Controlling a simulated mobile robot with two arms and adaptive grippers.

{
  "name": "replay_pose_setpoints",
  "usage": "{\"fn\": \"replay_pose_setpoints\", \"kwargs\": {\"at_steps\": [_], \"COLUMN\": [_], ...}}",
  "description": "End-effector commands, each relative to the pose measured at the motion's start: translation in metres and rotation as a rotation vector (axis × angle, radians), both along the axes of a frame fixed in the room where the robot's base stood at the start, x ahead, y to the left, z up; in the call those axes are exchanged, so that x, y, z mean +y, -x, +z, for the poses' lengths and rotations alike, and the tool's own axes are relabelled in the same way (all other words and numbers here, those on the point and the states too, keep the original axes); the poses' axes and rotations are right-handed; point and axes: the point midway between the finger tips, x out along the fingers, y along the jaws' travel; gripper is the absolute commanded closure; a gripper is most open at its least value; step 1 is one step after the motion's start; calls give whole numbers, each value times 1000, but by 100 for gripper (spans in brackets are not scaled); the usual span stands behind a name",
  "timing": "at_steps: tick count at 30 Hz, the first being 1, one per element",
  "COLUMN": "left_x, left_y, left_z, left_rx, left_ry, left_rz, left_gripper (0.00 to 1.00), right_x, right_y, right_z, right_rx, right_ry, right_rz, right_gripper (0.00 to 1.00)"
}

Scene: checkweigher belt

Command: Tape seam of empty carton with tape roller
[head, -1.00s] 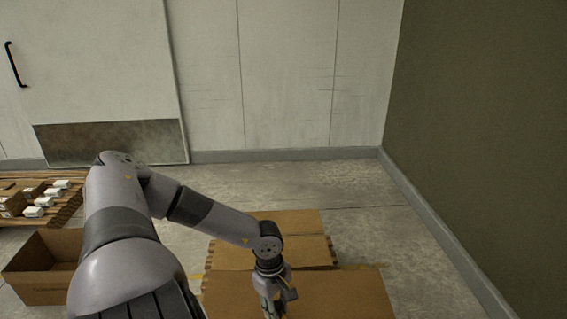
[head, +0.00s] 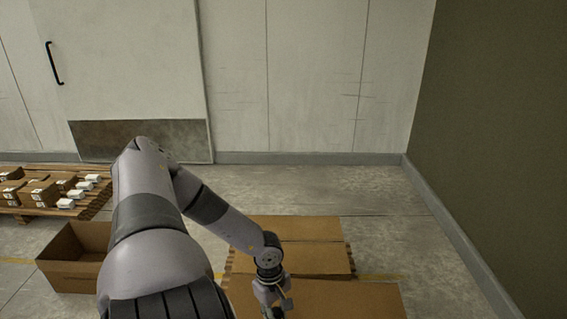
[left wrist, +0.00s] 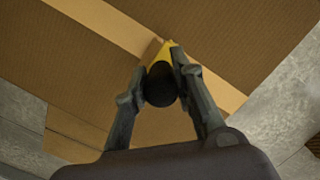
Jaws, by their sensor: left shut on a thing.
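My left gripper (head: 272,301) is low at the bottom of the head view, over brown cardboard (head: 345,300). In the left wrist view, its fingers (left wrist: 165,75) are shut on a yellow and black tool, the tape roller (left wrist: 160,85). The tool's yellow tip points at the cardboard (left wrist: 215,40); I cannot tell whether it touches. A paler band (left wrist: 115,30) crosses the cardboard diagonally beside the tip. My arm and the frame edge hide part of the cardboard in the head view. My right gripper is not in view.
An open box (head: 68,275) stands on the floor at left. Behind it, a pallet (head: 95,205) bears several small boxes and white items. More flat cardboard (head: 300,230) lies beyond my gripper. A green wall (head: 490,120) bounds the right; floor (head: 370,190) is clear before the back wall.

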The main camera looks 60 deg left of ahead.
Motion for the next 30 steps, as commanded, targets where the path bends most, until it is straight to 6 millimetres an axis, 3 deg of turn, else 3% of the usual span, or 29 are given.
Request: {"fn": "replay_pose_setpoints", "kwargs": {"at_steps": [30], "left_x": [24], "left_y": [35], "left_z": [3], "left_rx": [0], "left_ry": [0], "left_rz": [2], "left_gripper": [100], "right_x": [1], "right_y": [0], "right_z": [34], "right_rx": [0], "right_ry": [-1], "right_rz": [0], "right_gripper": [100]}}
